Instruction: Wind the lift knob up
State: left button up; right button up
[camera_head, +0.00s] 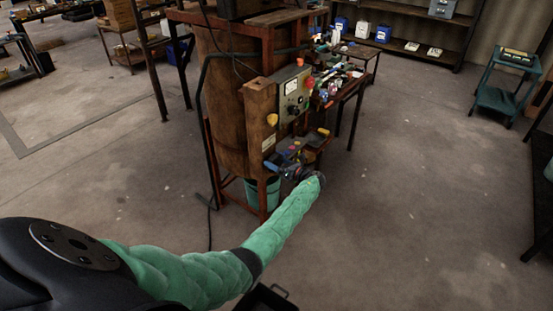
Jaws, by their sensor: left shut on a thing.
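A tall brown vat (222,105) stands in a rusty frame, with a control panel (293,97) on its right side carrying a red button and small dials. My left arm, in a green sleeve, reaches in from the lower left. My left gripper (279,166) is at the low front of the stand, below the panel, shut on a small part there, which I take to be the lift knob. The fingers and wrist hide most of that part, so its turn cannot be read. My right gripper is not in view.
A yellow knob (272,119) sits on the post above my gripper. A teal bucket (252,192) stands under the vat. A cluttered bench (345,82) is behind the panel. A teal cart (506,92) stands far right.

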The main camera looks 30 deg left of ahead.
pick_arm(q)
jog(key=shift+m, duration=0.3)
jog(key=m+p, duration=0.2)
jog(key=shift+m+p, duration=0.3)
jog(key=shift+p, duration=0.05)
jog(key=shift+f+m+p, duration=0.1)
jog(key=shift+m+p, duration=0.3)
jog(key=shift+m, duration=0.4)
jog(key=m, duration=0.2)
jog(key=shift+f+m, duration=0.15)
jog(key=shift+m, duration=0.25)
jog(key=m, duration=0.2)
jog(key=shift+w+m, duration=0.1)
jog(key=shift+m, duration=0.2)
jog(key=m, duration=0.3)
jog(key=shift+f, duration=0.15)
jog(key=shift+m, duration=0.7)
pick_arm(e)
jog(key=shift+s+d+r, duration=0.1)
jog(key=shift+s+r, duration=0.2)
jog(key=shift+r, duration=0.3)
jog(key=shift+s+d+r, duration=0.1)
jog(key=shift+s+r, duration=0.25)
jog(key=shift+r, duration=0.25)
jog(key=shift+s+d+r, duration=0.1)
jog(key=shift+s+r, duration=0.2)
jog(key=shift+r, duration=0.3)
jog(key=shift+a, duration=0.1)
